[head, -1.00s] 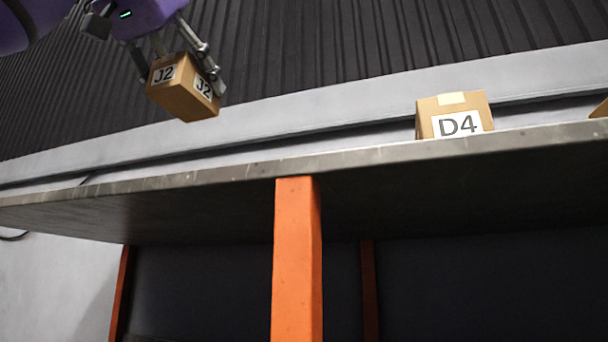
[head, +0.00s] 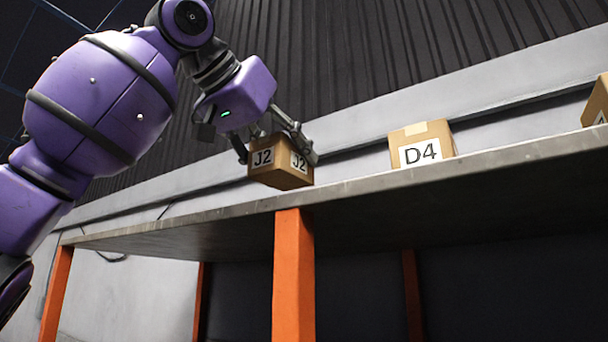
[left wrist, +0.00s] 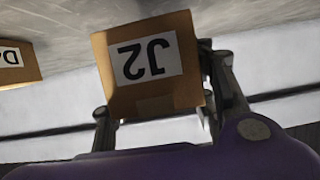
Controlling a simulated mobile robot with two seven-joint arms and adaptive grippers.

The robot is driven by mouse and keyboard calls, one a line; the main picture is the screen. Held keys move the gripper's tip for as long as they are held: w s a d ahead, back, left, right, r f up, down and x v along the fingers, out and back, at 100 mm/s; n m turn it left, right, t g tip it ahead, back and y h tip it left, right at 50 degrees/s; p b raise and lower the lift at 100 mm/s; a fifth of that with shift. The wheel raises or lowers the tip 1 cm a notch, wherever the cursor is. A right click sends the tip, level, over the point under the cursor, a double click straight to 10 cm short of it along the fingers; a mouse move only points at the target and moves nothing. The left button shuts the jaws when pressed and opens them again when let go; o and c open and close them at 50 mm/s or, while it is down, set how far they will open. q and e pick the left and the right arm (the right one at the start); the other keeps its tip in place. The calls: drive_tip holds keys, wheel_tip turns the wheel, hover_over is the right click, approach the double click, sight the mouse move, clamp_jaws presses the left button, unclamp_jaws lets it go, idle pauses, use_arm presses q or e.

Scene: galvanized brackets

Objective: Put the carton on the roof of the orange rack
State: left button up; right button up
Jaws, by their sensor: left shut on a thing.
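The carton marked J2 (head: 280,165) is a small brown box with white labels. My left gripper (head: 278,145) is shut on it from above. In the head view the carton is at the front edge of the orange rack's grey roof (head: 200,211), its lower part just above the edge line; I cannot tell whether it touches the roof. The left wrist view shows the carton (left wrist: 148,65) upside down in the picture between the fingers (left wrist: 165,105), with the grey roof behind it. The rack's orange post (head: 294,275) stands below. My right gripper is not in view.
A carton marked D4 (head: 421,146) stands on the roof to the right, and it also shows in the left wrist view (left wrist: 16,64). Another carton (head: 596,102) is at the far right edge. The roof between J2 and D4 looks clear.

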sight(293, 185)
use_arm(q)
drive_tip(key=f, duration=0.1)
drive_tip(key=d+f, duration=0.1)
drive_tip(key=f, duration=0.2)
drive_tip(key=shift+w+d, duration=0.15)
drive_tip(key=shift+w, duration=0.1)
drive_tip(key=shift+s+f, duration=0.1)
drive_tip(key=shift+f, duration=0.1)
drive_tip(key=shift+a+f, duration=0.1)
drive_tip(key=shift+a, duration=0.35)
drive_tip(key=shift+d+f, duration=0.1)
drive_tip(key=shift+d, duration=0.1)
drive_tip(key=o, duration=1.3)
drive_tip(key=shift+d, duration=0.15)
drive_tip(key=shift+a, duration=0.2)
